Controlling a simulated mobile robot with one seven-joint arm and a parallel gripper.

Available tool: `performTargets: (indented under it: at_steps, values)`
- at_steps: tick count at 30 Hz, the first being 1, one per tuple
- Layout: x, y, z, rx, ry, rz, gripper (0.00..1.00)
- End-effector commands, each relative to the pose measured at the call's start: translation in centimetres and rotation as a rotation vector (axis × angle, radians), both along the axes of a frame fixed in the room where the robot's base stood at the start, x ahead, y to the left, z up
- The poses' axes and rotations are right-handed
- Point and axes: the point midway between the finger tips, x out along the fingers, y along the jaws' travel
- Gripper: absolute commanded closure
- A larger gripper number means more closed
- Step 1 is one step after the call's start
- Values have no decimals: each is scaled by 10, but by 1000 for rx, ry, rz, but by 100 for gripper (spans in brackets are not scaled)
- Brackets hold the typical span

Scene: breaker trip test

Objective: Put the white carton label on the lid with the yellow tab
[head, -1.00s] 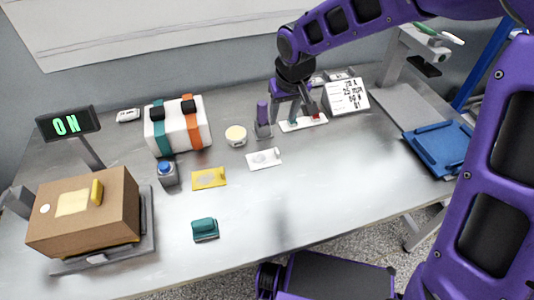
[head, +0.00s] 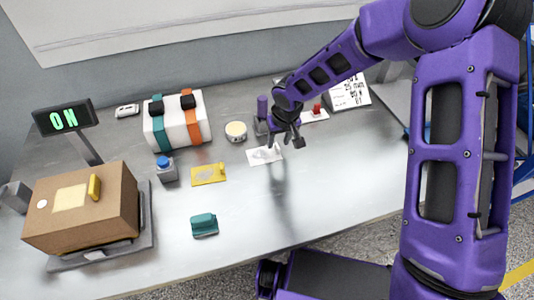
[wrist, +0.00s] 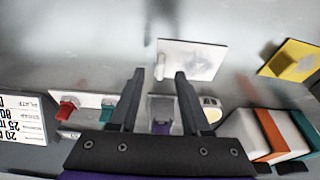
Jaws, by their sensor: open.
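The white carton label (head: 260,156) lies flat on the bench, with a grey patch and a small upright white tab at its right end. It also shows in the wrist view (wrist: 196,60). My gripper (head: 284,141) is open and empty, above and beside the label's tab end. In the wrist view the tab stands just beyond the gap between my fingertips (wrist: 160,74). The brown carton (head: 75,225) at the left has a lid with a yellow tab (head: 95,187) and a pale yellow patch (head: 68,197); it rests on a grey scale.
A yellow label (head: 208,175) lies left of the white one. Near it stand a blue-button box (head: 167,169), a teal block (head: 204,225), a round pale-topped tub (head: 236,131) and a striped white box (head: 178,120). A red-knobbed plate (head: 316,115) lies behind. The front middle bench is clear.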

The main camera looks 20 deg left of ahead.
Motion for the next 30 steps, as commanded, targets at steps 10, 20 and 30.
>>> performTargets:
  at_steps: [10,20,30]
  values:
    - [5,4,-18,1,-2,1,52]
    - [5,4,-18,0,-1,1,99]
    - [5,4,-18,0,-1,1,100]
